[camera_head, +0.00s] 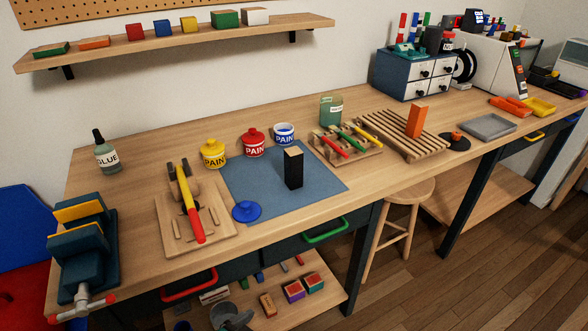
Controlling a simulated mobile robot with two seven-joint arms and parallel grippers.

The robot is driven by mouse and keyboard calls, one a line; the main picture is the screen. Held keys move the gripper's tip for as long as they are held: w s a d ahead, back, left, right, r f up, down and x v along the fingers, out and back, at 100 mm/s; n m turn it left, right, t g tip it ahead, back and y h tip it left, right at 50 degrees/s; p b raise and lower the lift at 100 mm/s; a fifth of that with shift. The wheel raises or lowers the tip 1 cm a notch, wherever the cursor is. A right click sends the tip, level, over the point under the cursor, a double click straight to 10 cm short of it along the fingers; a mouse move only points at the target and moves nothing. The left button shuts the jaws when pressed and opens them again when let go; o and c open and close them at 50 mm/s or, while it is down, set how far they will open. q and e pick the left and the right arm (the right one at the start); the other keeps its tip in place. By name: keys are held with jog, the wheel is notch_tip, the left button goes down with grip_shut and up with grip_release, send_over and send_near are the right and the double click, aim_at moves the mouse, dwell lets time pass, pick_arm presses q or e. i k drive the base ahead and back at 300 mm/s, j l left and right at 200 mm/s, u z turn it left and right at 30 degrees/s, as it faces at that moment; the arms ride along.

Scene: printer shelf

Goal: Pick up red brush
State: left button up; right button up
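A brush with a red handle (333,147) lies on a wooden rack (374,150) at the middle of the workbench. Its handle points toward the front edge, and its far end is too small to make out clearly. A green-handled brush (349,142) and another brush with a red handle part (366,134) lie beside it on the same rack. Neither of my grippers shows in the head view.
A blue mat (325,179) with a black block (293,170) lies left of the rack. Paint cans (254,145) and a green container (331,109) stand behind. A slatted wooden rack (381,127) with an orange block (417,121) is to the right.

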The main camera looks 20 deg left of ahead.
aim_at(320, 135)
jog(key=i+l+u, duration=0.1)
jog(key=u, duration=0.45)
jog(key=i+l+u, duration=0.15)
jog(key=l, duration=0.15)
jog(key=i+l+u, duration=0.2)
jog(key=l+u, duration=0.15)
jog(key=l, duration=0.2)
jog(key=i+l, duration=0.1)
jog(key=l, duration=0.35)
jog(key=i+l+u, duration=0.15)
jog(key=l, duration=0.3)
jog(key=k, duration=0.05)
